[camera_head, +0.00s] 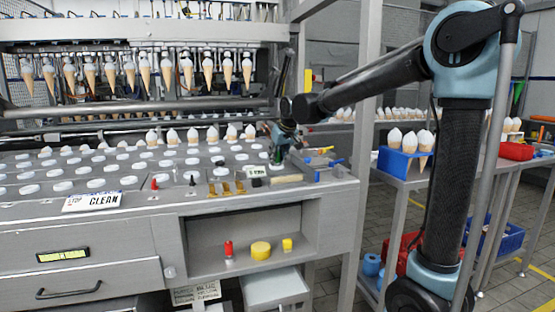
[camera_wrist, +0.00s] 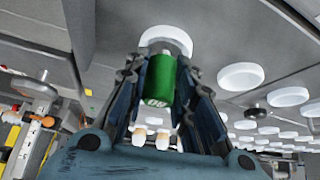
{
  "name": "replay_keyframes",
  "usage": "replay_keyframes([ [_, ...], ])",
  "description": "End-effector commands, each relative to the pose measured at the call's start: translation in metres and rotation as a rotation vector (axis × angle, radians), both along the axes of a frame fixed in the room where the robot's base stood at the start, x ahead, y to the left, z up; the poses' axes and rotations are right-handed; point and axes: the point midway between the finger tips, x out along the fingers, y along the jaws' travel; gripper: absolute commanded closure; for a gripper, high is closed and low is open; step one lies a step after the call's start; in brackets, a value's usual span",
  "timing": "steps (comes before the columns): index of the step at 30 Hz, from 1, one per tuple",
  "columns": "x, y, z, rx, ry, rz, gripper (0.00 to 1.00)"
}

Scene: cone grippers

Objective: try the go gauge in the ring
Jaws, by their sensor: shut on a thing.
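A green cylinder with pale lettering (camera_wrist: 161,80), which looks like the go gauge, is held between the two fingers of my gripper (camera_wrist: 160,100). In the head view my gripper (camera_head: 280,148) is at the right end of the bench top, with a bit of the green gauge (camera_head: 277,158) showing below it. In the wrist view a white ring (camera_wrist: 178,36) is right at the far end of the gauge. A narrower grey tip of the gauge meets the ring's opening. I cannot tell how far the tip is inside.
Several white rings (camera_head: 61,186) stand in rows on the grey bench top (camera_head: 140,200). Cones (camera_head: 208,68) hang from a rack above.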

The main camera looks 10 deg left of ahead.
Motion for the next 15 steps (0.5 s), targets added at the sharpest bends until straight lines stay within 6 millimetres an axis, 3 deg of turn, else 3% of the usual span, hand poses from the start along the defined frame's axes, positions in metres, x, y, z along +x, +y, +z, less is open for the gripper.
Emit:
replay_keyframes([
  [15,0.0004,-0.0003,0.0026,0.0,0.0,0.118,1.0],
])
